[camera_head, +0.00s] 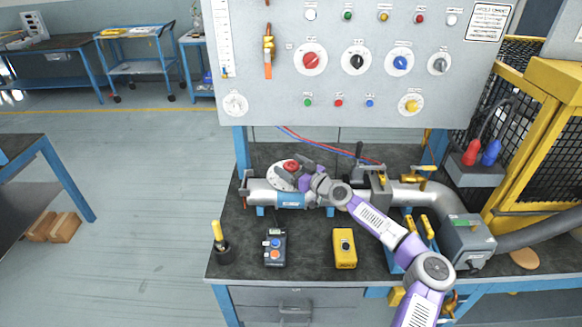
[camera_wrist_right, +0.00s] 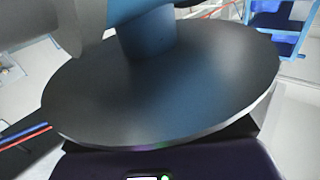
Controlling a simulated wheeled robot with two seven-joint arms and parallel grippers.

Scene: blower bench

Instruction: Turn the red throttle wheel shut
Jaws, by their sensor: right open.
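The red throttle wheel (camera_head: 291,165) sits above a round white dial plate (camera_head: 275,182) on the silver pipe (camera_head: 261,192) at the back left of the bench. My right gripper (camera_head: 292,172) reaches in from the right, with its open fingers close to the wheel. I cannot tell whether they touch it. The fingers and wrist hide part of the wheel and plate. My left gripper is out of view.
A grey control panel (camera_head: 330,75) with several knobs stands behind the bench. A black button box (camera_head: 275,248), a yellow box (camera_head: 344,248) and a cup with a yellow-handled tool (camera_head: 220,245) stand in front of the pipe. The bench's front left is otherwise clear.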

